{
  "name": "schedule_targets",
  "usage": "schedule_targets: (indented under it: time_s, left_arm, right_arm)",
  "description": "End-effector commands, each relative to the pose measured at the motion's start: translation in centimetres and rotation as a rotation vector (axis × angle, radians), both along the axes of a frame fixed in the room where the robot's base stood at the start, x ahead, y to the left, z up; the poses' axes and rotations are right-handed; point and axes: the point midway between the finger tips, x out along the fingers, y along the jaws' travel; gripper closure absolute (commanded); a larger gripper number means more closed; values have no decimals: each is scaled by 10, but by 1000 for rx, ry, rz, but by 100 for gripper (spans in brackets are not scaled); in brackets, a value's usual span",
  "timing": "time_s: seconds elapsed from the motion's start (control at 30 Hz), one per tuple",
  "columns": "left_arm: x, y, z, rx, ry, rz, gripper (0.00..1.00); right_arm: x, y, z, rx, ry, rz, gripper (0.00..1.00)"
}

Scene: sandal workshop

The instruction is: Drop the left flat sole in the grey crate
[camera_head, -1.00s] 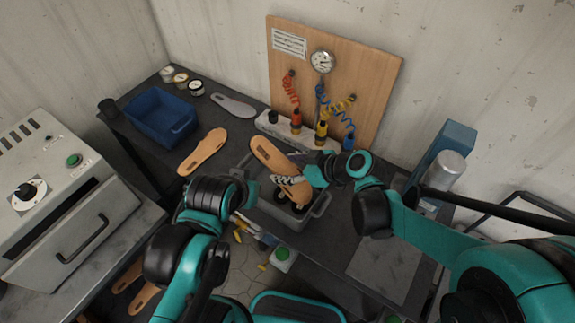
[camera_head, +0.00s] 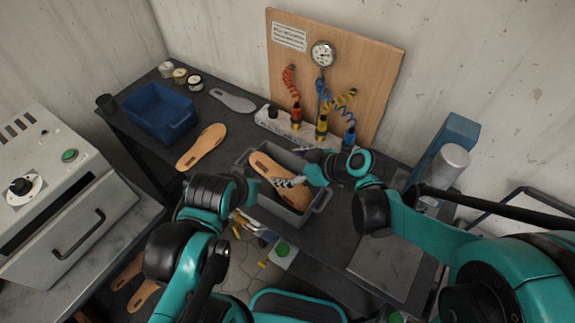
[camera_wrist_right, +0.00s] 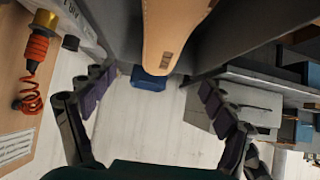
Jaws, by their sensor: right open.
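A tan sole (camera_head: 267,168) lies tilted inside the grey crate (camera_head: 291,217), its upper end near the crate's back edge. My right gripper (camera_head: 288,182) is over the crate at the sole's right side. In the right wrist view the fingers (camera_wrist_right: 158,85) stand wide apart, with the sole (camera_wrist_right: 166,35) ahead of them and clear of both. A second tan sole (camera_head: 201,148) lies flat on the dark bench left of the crate. My left gripper (camera_head: 246,189) is at the crate's left side; its fingers are too small and covered to read.
A blue crate (camera_head: 160,112), several small tins and a grey sole (camera_head: 233,100) are at the back left of the bench. A tool board (camera_head: 335,75) with coiled hoses stands behind the grey crate. A grey oven-like machine (camera_head: 60,200) is at the left.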

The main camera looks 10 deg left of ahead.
Motion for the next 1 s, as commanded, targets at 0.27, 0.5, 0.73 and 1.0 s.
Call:
schedule_targets:
  time_s: [0.27,0.5,0.73,1.0]
  left_arm:
    - [0,0,0,0,0,0,100]
    - [0,0,0,0,0,0,100]
    - [0,0,0,0,0,0,100]
    - [0,0,0,0,0,0,100]
  right_arm:
    - [-10,-30,23,0,1,-6,14]
    - [-24,-66,54,0,0,-5,14]
    - [-31,-86,70,0,1,-2,14]
    - [-32,-89,73,1,0,0,14]
